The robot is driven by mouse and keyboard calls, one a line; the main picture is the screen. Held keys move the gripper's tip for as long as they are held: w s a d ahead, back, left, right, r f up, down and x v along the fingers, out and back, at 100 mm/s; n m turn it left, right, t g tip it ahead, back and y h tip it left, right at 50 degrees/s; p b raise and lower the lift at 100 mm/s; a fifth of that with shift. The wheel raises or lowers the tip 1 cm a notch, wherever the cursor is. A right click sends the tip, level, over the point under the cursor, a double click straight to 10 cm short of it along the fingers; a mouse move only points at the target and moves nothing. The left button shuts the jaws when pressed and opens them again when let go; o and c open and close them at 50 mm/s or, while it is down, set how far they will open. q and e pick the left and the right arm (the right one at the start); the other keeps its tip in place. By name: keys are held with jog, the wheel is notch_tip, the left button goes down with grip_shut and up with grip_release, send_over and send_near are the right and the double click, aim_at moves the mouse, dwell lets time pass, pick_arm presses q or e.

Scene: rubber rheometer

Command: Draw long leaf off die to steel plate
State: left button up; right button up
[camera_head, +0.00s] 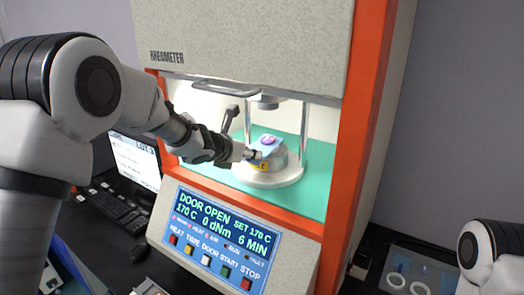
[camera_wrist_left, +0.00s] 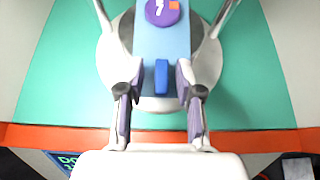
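The long leaf is a light blue strip (camera_wrist_left: 162,42) lying on the round metal die (camera_head: 279,160) inside the open rheometer. A purple disc (camera_wrist_left: 162,10) with a white mark and an orange patch sits on its far part, also visible in the head view (camera_head: 268,140). A darker blue tab (camera_wrist_left: 161,78) stands at the leaf's near end. My left gripper (camera_wrist_left: 160,75), also in the head view (camera_head: 254,154), is open, its fingers on either side of the tab with gaps. I cannot tell whether the fingers touch the leaf. My right gripper is out of view.
Metal posts (camera_head: 304,133) flank the die, and the raised door (camera_head: 240,45) hangs above. The green chamber floor (camera_head: 315,190) is clear around the white base. A grey plate with white rings (camera_head: 420,272) lies at lower right, near my right arm.

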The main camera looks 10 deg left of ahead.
pick_arm(q)
jog(key=shift+v, duration=0.95)
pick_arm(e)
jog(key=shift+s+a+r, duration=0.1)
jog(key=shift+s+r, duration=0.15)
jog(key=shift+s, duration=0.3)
pick_arm(q)
jog(key=shift+s+d+r, duration=0.1)
jog(key=shift+s+r, duration=0.1)
jog(key=c, duration=0.5)
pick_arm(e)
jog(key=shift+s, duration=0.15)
pick_arm(q)
jog(key=shift+w, duration=0.1)
grip_shut()
jog(key=shift+w+d+f, duration=0.15)
jog(key=shift+w+f, duration=0.15)
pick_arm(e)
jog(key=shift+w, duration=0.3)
pick_arm(q)
jog(key=shift+r, duration=0.5)
pick_arm(e)
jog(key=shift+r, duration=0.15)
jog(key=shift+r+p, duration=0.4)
jog(key=shift+p, duration=0.25)
pick_arm(q)
jog(key=shift+r, duration=0.7)
jog(key=shift+f, duration=0.1)
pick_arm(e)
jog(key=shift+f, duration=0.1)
